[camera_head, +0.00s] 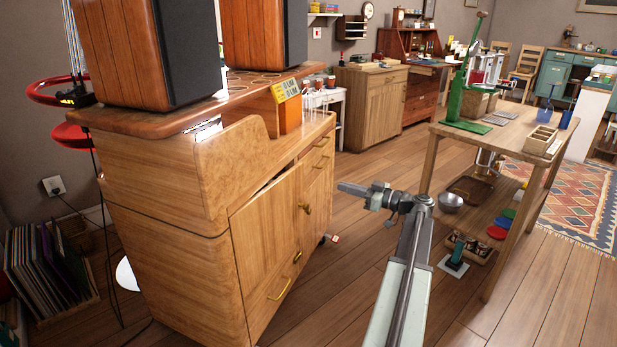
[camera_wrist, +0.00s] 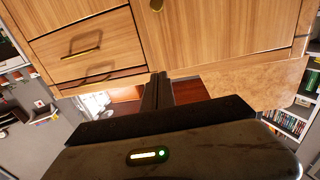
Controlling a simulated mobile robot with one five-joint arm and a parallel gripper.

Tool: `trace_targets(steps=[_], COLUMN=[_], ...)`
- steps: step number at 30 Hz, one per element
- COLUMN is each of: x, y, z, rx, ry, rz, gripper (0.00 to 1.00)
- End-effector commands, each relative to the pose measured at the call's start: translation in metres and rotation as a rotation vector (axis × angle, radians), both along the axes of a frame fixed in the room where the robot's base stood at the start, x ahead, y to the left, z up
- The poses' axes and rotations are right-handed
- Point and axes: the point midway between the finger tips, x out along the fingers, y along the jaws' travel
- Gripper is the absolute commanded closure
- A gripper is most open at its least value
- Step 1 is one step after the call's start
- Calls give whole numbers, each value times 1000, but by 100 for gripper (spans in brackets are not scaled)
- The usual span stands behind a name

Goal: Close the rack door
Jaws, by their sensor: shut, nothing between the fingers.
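The wooden cabinet (camera_head: 160,240) stands at the left in the head view. Its front door (camera_head: 265,235) has a brass knob (camera_head: 306,208) and a dark gap along its top edge, so it looks slightly ajar. My gripper (camera_head: 342,187) is shut and empty. In the head view it appears to the right of the door, pointing left towards the cabinet front.
Two wooden speakers (camera_head: 135,45) stand on the cabinet. Drawers with brass handles (camera_wrist: 80,52) adjoin the door. A wooden table (camera_head: 510,130) with items on and beneath it stands at the right. Bare floor (camera_head: 340,255) lies between cabinet and table.

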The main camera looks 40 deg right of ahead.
Motion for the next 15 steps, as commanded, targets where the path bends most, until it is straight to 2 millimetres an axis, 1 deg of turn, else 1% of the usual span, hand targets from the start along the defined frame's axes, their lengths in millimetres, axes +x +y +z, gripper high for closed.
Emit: trace_targets(steps=[2, 5, 8, 15], x=[-1, 4, 17, 64], y=[-1, -2, 0, 8], z=[0, 0, 0, 0], rx=[0, 0, 1, 1], ry=[0, 0, 1, 1], rz=[-4, -10, -13, -21], gripper=[100, 100, 100, 100])
